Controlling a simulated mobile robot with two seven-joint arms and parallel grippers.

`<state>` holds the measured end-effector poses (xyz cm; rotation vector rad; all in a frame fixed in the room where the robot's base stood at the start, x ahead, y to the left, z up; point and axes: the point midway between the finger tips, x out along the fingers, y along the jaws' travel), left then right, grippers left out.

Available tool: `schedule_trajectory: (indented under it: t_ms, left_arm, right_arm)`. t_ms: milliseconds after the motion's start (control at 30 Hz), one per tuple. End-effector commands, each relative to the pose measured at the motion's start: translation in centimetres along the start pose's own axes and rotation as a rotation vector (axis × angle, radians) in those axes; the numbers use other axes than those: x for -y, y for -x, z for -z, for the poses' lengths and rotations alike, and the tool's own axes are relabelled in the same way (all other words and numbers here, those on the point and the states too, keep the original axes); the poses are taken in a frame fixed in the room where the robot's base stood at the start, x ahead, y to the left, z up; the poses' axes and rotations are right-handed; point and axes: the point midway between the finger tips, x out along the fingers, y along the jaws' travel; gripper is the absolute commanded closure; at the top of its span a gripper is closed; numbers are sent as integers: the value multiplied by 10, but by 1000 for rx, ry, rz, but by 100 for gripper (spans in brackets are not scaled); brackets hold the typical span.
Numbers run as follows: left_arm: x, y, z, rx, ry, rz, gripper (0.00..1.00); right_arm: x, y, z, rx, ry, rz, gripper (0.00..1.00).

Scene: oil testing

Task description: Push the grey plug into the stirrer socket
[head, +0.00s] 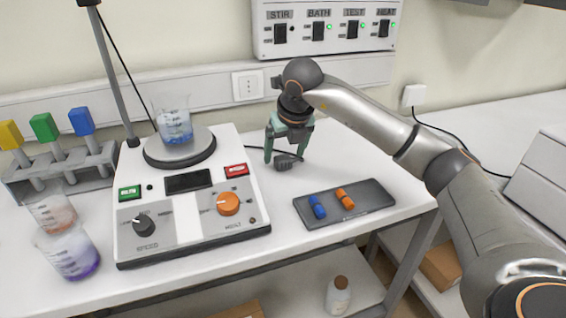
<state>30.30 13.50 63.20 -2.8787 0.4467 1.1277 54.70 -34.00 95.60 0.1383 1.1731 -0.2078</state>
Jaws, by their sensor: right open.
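The grey plug (284,164) lies on the white bench to the right of the stirrer (190,232), with a dark cord running from it toward the stirrer. My right gripper (286,156) points down over the plug, its green fingers open and apart, one to each side of it in the picture. I cannot tell whether a finger touches it. A white wall socket (247,85) is on the rail behind the stirrer and looks empty; no label marks it as the stirrer's. My left gripper is not in view.
A beaker of blue liquid (174,128) stands on the stirrer plate. A dark tray (372,193) holds a blue and an orange piece. A switch panel (327,48) hangs above. Another socket (413,95) has a cord. Beakers and a coloured-handle rack stand left.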

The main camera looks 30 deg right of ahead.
Motion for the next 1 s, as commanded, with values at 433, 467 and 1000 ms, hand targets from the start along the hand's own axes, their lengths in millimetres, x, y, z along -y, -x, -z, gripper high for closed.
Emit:
schedule_trajectory:
  t_ms: [433, 467, 1000]
  left_arm:
    - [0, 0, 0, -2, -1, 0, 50]
    - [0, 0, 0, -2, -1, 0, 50]
    - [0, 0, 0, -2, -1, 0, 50]
  right_arm:
    - [0, -21, 0, 0, 0, -1, 15]
    - [0, -21, 0, 0, 0, -1, 15]
    - [0, -20, 0, 0, 0, -1, 68]
